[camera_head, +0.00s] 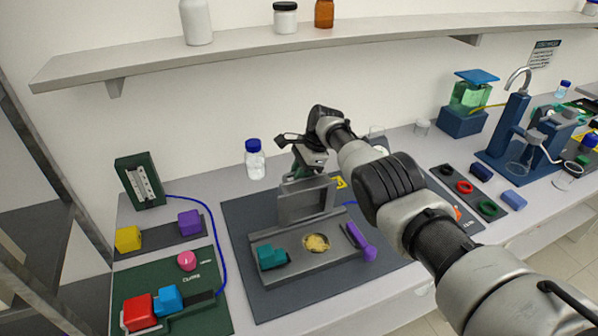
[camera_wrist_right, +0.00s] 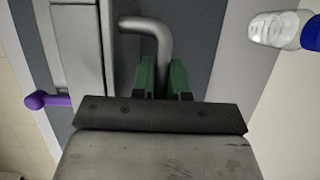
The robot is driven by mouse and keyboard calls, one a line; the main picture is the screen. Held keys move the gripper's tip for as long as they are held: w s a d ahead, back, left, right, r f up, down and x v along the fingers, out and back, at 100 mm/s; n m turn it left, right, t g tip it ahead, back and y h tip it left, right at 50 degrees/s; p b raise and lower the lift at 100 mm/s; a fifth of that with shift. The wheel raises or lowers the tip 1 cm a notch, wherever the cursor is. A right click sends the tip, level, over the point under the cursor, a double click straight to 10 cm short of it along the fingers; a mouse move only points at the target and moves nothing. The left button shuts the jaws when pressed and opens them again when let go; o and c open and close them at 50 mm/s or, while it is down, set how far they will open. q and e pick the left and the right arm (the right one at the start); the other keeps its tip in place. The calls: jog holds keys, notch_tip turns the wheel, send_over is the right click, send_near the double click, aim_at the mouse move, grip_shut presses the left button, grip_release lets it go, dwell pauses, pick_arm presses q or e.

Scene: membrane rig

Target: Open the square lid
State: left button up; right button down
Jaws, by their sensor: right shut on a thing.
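The square lid (camera_head: 307,201) is a grey panel standing roughly upright at the back of the grey rig base (camera_head: 290,273). Below and in front of it, the round well with yellow material (camera_head: 316,243) is uncovered. My right gripper (camera_head: 299,172) is behind the lid's upper edge. In the wrist view, its green fingers (camera_wrist_right: 162,80) are shut on the lid's bent grey handle (camera_wrist_right: 155,35), with the lid (camera_wrist_right: 78,45) to the left. My left gripper is not in view.
A teal block (camera_head: 271,258) and a purple lever (camera_head: 360,242) flank the well. A blue-capped bottle (camera_head: 255,160) stands behind the dark mat, left of my right gripper. The shelf (camera_head: 250,48) runs above. Several coloured blocks sit on the left; my right arm covers part of the right bench.

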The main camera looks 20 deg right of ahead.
jog(key=shift+s, duration=0.1)
jog(key=c, duration=1.4)
grip_release()
jog(key=shift+d, duration=0.1)
jog(key=shift+d+r+p, duration=0.15)
jog(key=shift+r+p, duration=0.25)
jog(key=shift+r, duration=0.1)
jog(key=p+v, duration=0.1)
jog(key=v, duration=0.3)
jog(key=shift+d+r+p, duration=0.1)
jog(key=shift+r+p, duration=0.1)
jog(key=shift+p, duration=0.15)
jog(key=shift+b+v, duration=0.55)
jog(key=shift+v, duration=2.1)
